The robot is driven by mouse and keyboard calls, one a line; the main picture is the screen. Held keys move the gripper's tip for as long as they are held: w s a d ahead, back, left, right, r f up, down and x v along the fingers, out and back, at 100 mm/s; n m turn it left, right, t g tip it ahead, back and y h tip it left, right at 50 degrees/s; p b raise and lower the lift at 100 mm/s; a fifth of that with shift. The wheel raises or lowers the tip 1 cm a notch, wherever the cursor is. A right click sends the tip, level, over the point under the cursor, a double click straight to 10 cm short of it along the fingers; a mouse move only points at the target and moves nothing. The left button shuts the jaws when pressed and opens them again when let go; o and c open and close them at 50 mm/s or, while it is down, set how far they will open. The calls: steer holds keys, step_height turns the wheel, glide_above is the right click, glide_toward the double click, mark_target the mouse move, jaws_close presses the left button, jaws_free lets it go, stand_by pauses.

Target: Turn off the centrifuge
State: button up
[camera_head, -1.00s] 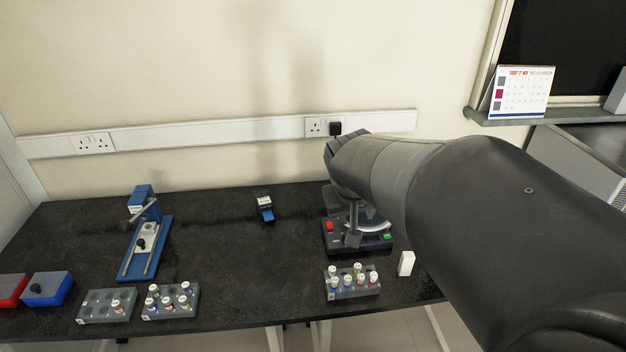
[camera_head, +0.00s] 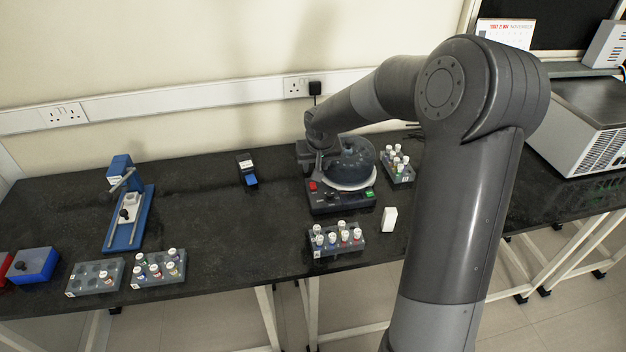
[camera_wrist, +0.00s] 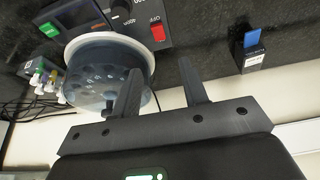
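The centrifuge (camera_head: 340,203) stands on the black bench, with a round bowl under a clear dark lid (camera_head: 352,160). The lid looks lowered over the bowl, and tube slots show through it in the wrist view (camera_wrist: 95,62). A red button (camera_head: 313,186) is at the left of its front panel and a green button (camera_head: 369,194) at the right. In the wrist view the red button (camera_wrist: 157,32) is marked OFF. My gripper (camera_wrist: 160,68) is open and empty, its fingertips apart from the red button. In the head view my arm partly hides the gripper.
Tube racks stand in front of the centrifuge (camera_head: 337,240) and behind its right side (camera_head: 397,166). A white block (camera_head: 389,219) is at its front right. A small blue-and-white item (camera_head: 247,170) lies to the left, with clear bench around it.

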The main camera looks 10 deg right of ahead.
mark_target(312, 183)
steer(key=x, duration=1)
steer(key=shift+f, duration=0.1)
steer(key=shift+c, duration=0.2)
jaws_close()
